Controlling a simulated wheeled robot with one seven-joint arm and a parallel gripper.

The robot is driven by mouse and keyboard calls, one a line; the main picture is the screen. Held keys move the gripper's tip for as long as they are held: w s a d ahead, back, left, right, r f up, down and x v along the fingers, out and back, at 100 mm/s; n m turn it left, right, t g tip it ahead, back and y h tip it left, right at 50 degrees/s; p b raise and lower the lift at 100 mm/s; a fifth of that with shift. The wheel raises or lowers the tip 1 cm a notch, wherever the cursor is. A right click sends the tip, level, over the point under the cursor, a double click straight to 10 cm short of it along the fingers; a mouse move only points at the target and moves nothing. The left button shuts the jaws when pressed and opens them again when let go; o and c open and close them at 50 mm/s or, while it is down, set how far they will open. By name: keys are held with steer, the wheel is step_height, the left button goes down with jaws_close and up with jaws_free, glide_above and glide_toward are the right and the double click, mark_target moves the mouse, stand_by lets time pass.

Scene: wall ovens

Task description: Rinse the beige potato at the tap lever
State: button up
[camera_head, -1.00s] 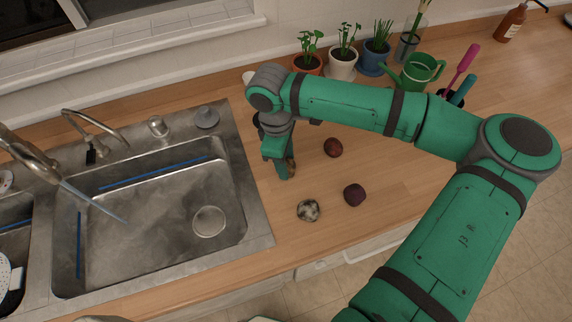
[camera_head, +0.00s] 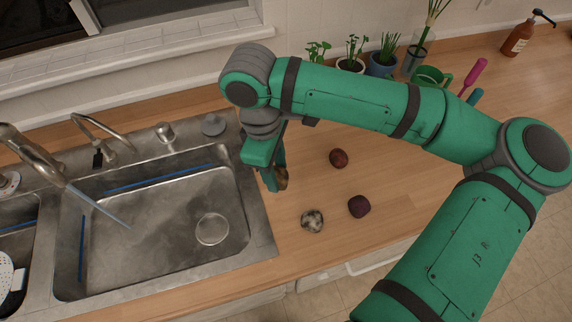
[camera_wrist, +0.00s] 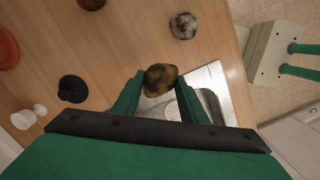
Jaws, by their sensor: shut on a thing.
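My gripper (camera_head: 270,182) is shut on the mottled beige-brown potato (camera_head: 282,179), held above the counter by the sink's right edge. In the wrist view the potato (camera_wrist: 160,79) sits between both fingertips. The sink (camera_head: 160,225) is left of my gripper, its basin empty but for the drain. A large tap (camera_head: 30,152) is at the far left, with a thin bluish stream (camera_head: 98,206) slanting from its end toward the basin. A smaller curved tap (camera_head: 100,129) stands at the back rim. I cannot tell which part is the lever.
A dark red potato (camera_head: 338,158), a purple one (camera_head: 359,207) and a speckled pale one (camera_head: 312,221) lie on the counter (camera_head: 400,180) right of my gripper. Potted plants (camera_head: 383,60) and a green watering can (camera_head: 430,77) stand behind my arm. The sink's raised rim lies beside the gripper.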

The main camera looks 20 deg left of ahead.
steer(key=s+a+r, duration=0.2)
steer(key=s+r, duration=0.1)
steer(key=s, duration=0.4)
steer(key=shift+r, duration=0.15)
steer(key=shift+s, duration=0.15)
